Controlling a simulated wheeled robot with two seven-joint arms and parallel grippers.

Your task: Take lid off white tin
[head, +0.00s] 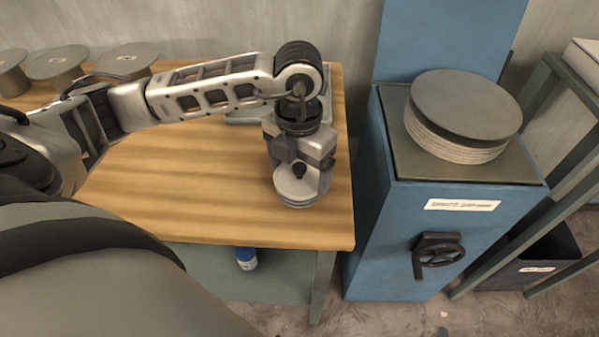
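The white tin (296,199) stands near the right end of the wooden table. Only its low pale side and part of its top show, because my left gripper hides the rest. My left gripper (299,178) points straight down over the tin, with its fingers at the tin's top. The gripper's own body hides the fingertips, so I cannot tell whether they touch or hold the lid. No separate lid shows apart from the tin. My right gripper is out of view.
The wooden table (190,205) is clear left of the tin. Grey spools (58,62) stand at its back left, and a grey tray (245,118) lies behind my gripper. Right of a gap stands a blue cabinet (400,240) with a crank and a round grey-topped stack (467,103).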

